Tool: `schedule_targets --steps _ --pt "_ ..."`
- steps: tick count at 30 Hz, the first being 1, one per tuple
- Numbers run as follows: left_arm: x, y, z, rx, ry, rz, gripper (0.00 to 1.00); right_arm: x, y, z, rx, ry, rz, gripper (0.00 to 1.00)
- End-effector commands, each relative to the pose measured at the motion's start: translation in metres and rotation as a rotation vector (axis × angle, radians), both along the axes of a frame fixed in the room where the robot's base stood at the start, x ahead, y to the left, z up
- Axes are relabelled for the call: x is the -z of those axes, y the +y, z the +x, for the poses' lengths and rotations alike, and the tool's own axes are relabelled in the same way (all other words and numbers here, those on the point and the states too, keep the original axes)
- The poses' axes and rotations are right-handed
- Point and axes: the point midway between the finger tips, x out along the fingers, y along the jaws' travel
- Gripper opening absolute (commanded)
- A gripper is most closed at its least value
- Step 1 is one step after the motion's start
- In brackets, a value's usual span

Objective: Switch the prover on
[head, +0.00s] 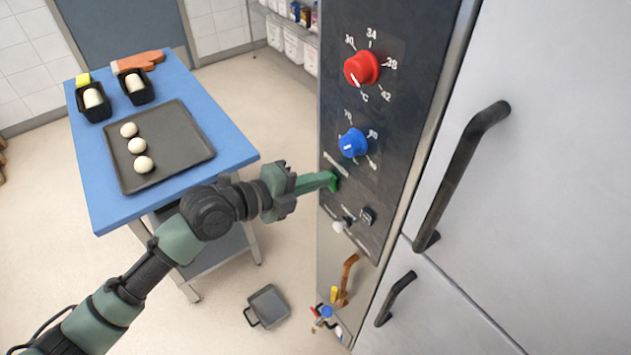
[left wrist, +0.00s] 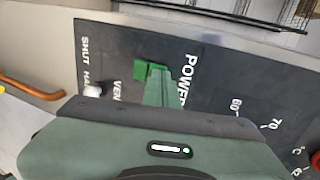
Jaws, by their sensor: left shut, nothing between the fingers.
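The prover's dark control panel (head: 395,100) fills the right middle of the head view. A bright green power switch (head: 334,184) sits on it below the blue dial. It also shows in the left wrist view (left wrist: 142,70), beside the word POWER. My left gripper (head: 328,180) is shut and empty, its fingertips at the green switch. They appear to touch it and partly cover it, so I cannot tell the switch's position. My right gripper is not in view.
Above the switch are a red dial (head: 361,68) and a blue dial (head: 353,142). Below it is a white vent knob (head: 339,227). A blue table (head: 100,205) with a dough tray (head: 185,150) stands left. A grey pan (head: 268,306) lies on the floor.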

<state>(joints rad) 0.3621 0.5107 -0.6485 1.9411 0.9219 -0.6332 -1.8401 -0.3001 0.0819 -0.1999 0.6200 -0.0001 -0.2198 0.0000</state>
Motion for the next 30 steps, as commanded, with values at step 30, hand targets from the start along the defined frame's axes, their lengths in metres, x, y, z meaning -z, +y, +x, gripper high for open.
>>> schedule_targets --steps 30 --pt "-0.017 -0.003 0.002 0.000 -0.001 0.000 0.00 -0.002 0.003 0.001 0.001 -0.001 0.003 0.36"
